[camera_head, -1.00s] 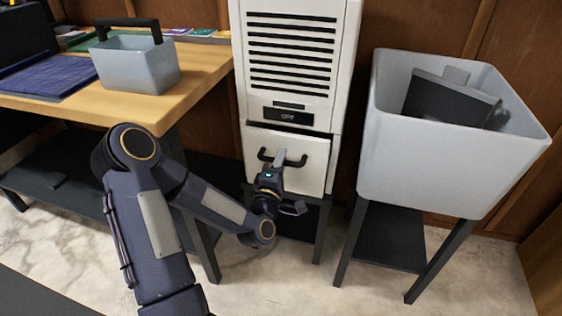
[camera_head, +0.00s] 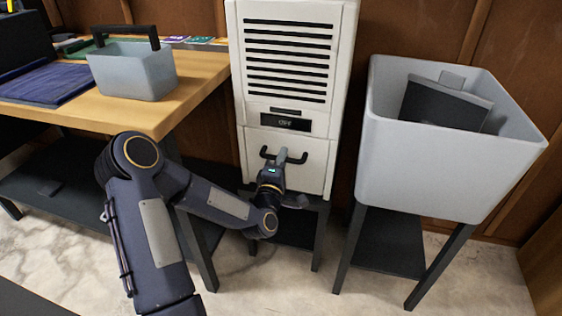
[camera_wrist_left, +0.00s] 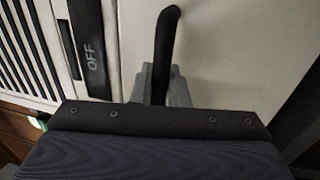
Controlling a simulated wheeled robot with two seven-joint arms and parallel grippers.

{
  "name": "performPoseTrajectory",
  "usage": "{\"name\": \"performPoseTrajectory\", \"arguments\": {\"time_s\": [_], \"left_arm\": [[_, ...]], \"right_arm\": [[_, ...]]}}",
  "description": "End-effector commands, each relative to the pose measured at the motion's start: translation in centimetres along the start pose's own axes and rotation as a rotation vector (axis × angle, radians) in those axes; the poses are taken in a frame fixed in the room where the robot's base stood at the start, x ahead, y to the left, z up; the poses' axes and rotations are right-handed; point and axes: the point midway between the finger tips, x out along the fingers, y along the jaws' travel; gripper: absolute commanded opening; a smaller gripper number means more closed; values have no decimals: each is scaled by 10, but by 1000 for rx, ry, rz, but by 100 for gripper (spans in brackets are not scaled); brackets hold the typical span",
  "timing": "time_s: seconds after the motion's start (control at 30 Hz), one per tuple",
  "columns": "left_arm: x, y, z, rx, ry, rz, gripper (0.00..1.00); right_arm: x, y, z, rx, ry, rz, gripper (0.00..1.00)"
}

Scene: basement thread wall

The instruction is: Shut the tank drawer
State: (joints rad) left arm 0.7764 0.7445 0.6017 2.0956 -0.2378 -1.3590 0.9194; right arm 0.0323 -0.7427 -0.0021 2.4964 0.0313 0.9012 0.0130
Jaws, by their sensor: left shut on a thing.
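The tank drawer (camera_head: 318,165) is the pale lower front of the white slatted machine (camera_head: 290,60). Its front looks level with the housing above it. My left gripper (camera_head: 281,157) is shut on the drawer's dark bar handle (camera_head: 300,158). In the left wrist view the handle (camera_wrist_left: 166,40) runs between the grey fingers (camera_wrist_left: 155,85), close to the pale drawer front (camera_wrist_left: 220,45). A dark display reading OFF (camera_head: 286,122) sits above the drawer. My right gripper is not in view.
A grey sink (camera_head: 450,165) on dark legs stands right of the machine, with a dark box (camera_head: 445,105) inside. A wooden bench (camera_head: 185,100) at left carries a grey handled caddy (camera_head: 135,75) and a blue mat (camera_head: 45,82). Pale floor lies in front.

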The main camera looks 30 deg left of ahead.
Motion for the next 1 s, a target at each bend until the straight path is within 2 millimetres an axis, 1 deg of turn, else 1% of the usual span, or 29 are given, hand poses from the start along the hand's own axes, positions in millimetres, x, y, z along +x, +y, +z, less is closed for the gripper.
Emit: {"name": "performPoseTrajectory", "arguments": {"time_s": [0.03, 0.07, 0.1, 0.2, 1.0], "left_arm": [[3, 1, -1, 1, 4, 4, 0], [3, 1, -1, 1, 4, 5, 17], [3, 1, -2, 1, 5, 5, 22], [2, 1, -1, 1, 4, 4, 33], [1, 0, -1, 1, 3, 0, 33]], "right_arm": [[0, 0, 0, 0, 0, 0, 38], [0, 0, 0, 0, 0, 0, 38], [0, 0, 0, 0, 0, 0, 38], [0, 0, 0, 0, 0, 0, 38], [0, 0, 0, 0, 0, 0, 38]]}}
